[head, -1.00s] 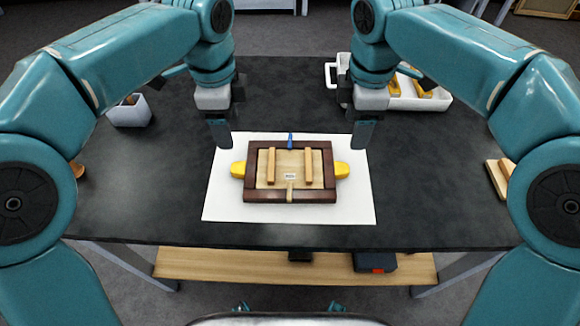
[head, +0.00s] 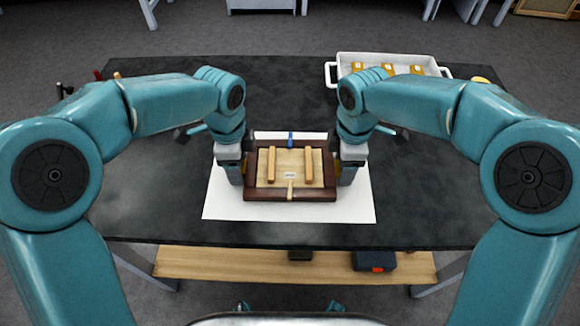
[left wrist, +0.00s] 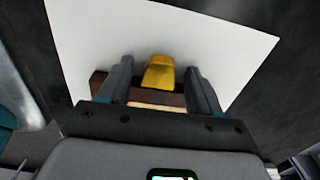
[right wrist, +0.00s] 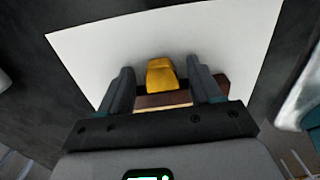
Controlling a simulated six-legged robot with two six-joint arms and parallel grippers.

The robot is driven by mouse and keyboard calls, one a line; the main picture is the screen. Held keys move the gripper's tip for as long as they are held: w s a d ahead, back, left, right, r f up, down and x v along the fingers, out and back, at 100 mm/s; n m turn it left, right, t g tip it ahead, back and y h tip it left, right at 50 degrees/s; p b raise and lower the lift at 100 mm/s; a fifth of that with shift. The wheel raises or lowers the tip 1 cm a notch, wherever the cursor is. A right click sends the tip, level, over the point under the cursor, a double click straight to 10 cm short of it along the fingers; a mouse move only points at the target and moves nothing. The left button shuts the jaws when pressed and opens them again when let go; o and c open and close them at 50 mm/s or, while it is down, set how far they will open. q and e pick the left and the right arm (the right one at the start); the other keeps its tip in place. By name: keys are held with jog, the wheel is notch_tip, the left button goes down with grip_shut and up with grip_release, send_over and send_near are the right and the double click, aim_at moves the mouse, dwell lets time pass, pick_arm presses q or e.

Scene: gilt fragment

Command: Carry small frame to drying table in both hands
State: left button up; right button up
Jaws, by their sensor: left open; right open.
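The small frame (head: 290,197) has a dark brown border, a tan panel and two light wooden bars. It lies flat on a white sheet (head: 285,212) on the dark table. My left gripper (head: 236,176) is at its left side and my right gripper (head: 346,176) at its right side. In the left wrist view a yellow grip block (left wrist: 159,74) sits between the open fingers (left wrist: 159,85). In the right wrist view another yellow block (right wrist: 161,75) sits between the open fingers (right wrist: 163,85). In the head view the grippers mostly hide both blocks.
A white tray (head: 335,75) with yellow-orange pieces stands at the back right of the dark table (head: 300,100). Below is a wooden shelf (head: 220,263) with a dark box (head: 374,262). I cannot tell which surface is the drying table.

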pick_arm(q)
grip_shut()
pick_arm(e)
grip_shut()
pick_arm(q)
jog(key=shift+r, duration=0.15)
pick_arm(e)
jog(key=shift+r, duration=0.15)
